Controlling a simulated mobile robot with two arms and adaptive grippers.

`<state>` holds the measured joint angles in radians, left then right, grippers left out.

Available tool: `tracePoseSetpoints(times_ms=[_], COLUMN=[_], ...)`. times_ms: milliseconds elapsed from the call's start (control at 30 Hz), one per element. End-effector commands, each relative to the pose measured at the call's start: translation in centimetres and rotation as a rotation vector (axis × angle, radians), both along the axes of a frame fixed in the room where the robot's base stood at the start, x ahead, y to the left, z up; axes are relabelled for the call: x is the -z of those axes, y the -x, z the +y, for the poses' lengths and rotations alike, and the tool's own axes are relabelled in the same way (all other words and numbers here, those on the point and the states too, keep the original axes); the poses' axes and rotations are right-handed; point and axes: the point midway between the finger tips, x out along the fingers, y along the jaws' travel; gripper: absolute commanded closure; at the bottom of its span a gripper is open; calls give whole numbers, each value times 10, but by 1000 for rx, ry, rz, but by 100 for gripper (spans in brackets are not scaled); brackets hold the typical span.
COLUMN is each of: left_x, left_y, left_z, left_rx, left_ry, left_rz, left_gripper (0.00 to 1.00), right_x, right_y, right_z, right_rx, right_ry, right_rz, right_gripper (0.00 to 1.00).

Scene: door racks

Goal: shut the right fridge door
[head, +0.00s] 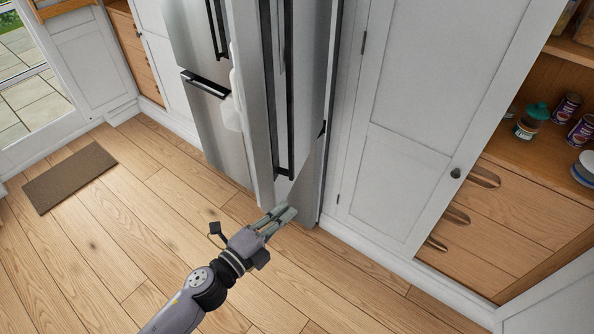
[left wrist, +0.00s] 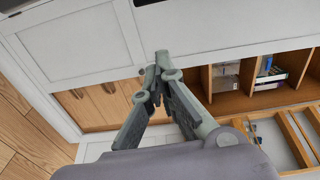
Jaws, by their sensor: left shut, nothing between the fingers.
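The right fridge door (head: 308,95) stands open in the head view, swung out from the steel fridge. Its outer face with a long dark vertical handle (head: 284,140) is turned to the right, and white inner bins (head: 233,108) show past its left edge. The closed left part of the fridge (head: 190,40) is behind it. My left gripper (head: 288,212) is shut and empty, in front of the door's lower part; I cannot tell whether it touches. In the left wrist view its fingertips (left wrist: 160,62) meet, and the door does not show there. My right gripper is not in view.
A tall white cupboard (head: 410,100) stands right of the fridge, with wooden drawers (head: 500,200) and shelves of tins beyond it. A brown mat (head: 70,177) lies at the left. The left wrist view shows an open shelf with books (left wrist: 268,75).

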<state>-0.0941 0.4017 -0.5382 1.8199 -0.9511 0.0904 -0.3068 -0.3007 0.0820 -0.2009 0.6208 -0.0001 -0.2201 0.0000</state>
Motion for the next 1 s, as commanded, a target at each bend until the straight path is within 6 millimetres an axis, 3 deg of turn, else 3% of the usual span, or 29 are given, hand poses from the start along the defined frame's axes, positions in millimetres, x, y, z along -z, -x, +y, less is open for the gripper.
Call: tracePoseSetpoints(times_ms=[67, 267, 633, 800, 1000], left_x=[-12, -15, -14, -12, -11], left_y=[1, -17, -77, -84, -88], left_z=[-5, -21, -70, -43, -31], left_rx=[15, 17, 15, 14, 16], left_ry=[-11, -8, -7, -11, -10], left_rz=[-28, -33, -29, -28, -27], left_gripper=[100, 100, 100, 100, 100], right_x=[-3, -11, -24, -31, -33], right_y=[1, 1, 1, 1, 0], right_z=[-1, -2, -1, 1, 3], right_rx=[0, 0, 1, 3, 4], right_ry=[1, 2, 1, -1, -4], right_rz=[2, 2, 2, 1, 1], right_gripper=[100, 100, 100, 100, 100])
